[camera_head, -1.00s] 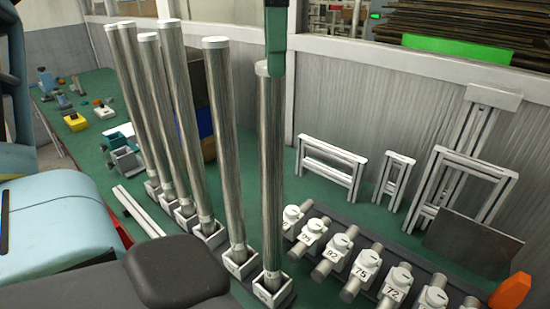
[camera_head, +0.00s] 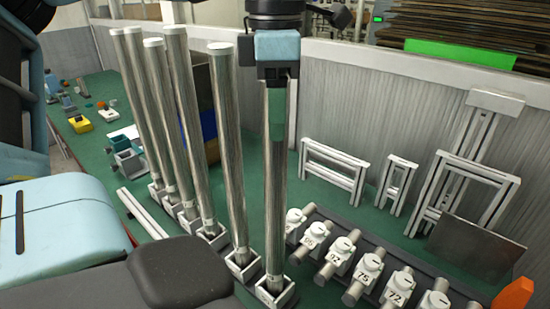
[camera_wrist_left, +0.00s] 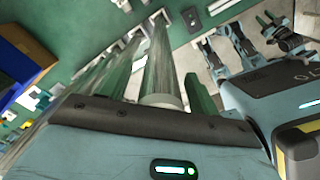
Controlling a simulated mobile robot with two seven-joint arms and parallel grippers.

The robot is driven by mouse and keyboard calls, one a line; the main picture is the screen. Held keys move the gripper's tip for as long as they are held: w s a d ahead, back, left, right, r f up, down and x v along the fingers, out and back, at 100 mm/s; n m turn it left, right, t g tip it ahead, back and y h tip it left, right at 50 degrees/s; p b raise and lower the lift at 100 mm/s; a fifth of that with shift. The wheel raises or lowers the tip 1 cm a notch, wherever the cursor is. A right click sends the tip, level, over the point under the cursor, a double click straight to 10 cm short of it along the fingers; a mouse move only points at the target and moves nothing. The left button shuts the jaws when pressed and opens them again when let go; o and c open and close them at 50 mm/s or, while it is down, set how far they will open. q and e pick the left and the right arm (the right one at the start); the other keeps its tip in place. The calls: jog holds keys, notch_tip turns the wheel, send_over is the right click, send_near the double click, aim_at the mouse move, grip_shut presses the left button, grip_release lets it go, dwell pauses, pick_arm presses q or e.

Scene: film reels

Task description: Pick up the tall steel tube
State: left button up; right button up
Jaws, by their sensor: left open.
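Several tall steel tubes with white caps stand in square sockets on the green bench. The front right tube (camera_head: 274,195) is upright in its socket, its top hidden behind my left gripper (camera_head: 277,130). My left gripper points down at this tube's upper end, with a green finger overlapping it in the head view. It is open. In the left wrist view, a tube (camera_wrist_left: 163,65) with a white rim lies beside a green finger (camera_wrist_left: 200,105). I cannot tell whether the finger touches it. My right gripper is out of view.
A neighbouring tube (camera_head: 229,150) stands close on the left, with several more beyond. A rack of numbered clamps (camera_head: 340,248) lies to the right. Metal frames (camera_head: 335,168) stand against the grey wall. A dark seat-like pad (camera_head: 180,272) fills the near foreground.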

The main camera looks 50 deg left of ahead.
pick_arm(q)
jog(key=shift+c, duration=0.3)
grip_shut()
jog(key=shift+r, duration=0.2)
notch_tip(320, 180, up, 10)
jog(key=shift+f, duration=0.1)
dwell(0.5)
jog(key=shift+a, duration=0.1)
